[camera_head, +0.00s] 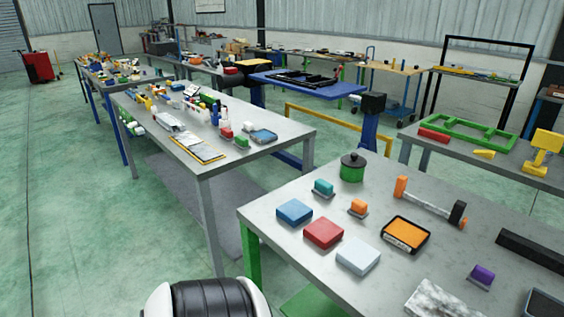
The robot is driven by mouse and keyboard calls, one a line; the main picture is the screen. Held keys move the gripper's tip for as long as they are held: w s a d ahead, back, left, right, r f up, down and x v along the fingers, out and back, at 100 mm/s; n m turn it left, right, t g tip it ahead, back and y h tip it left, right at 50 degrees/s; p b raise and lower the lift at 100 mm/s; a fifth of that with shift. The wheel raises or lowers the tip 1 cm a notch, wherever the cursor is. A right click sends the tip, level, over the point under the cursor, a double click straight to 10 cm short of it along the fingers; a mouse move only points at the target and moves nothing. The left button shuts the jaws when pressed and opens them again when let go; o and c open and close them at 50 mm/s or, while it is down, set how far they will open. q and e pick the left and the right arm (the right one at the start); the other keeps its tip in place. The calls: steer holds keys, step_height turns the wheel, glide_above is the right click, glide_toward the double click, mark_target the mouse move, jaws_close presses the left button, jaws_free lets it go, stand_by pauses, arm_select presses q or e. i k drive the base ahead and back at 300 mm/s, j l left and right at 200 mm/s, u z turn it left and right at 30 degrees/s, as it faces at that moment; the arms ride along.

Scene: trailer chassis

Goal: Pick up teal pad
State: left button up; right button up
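A small teal pad (323,186) sits on a thin grey base near the back left of the near grey table (388,185). It lies behind the blue pad, left of the orange one and in front of the round green pot. Its top and front side show, and nothing covers it. Neither of my grippers is in view.
Around it are a blue pad (294,211), a red pad (324,233), a pale pad (358,256), a small orange pad (358,207) and a green pot (352,169). An orange-black handled bar (428,204) and orange tray (405,235) lie right. Green floor (90,240) is open at left.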

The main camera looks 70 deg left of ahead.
mark_target(322, 188)
steer(key=u, duration=1.85)
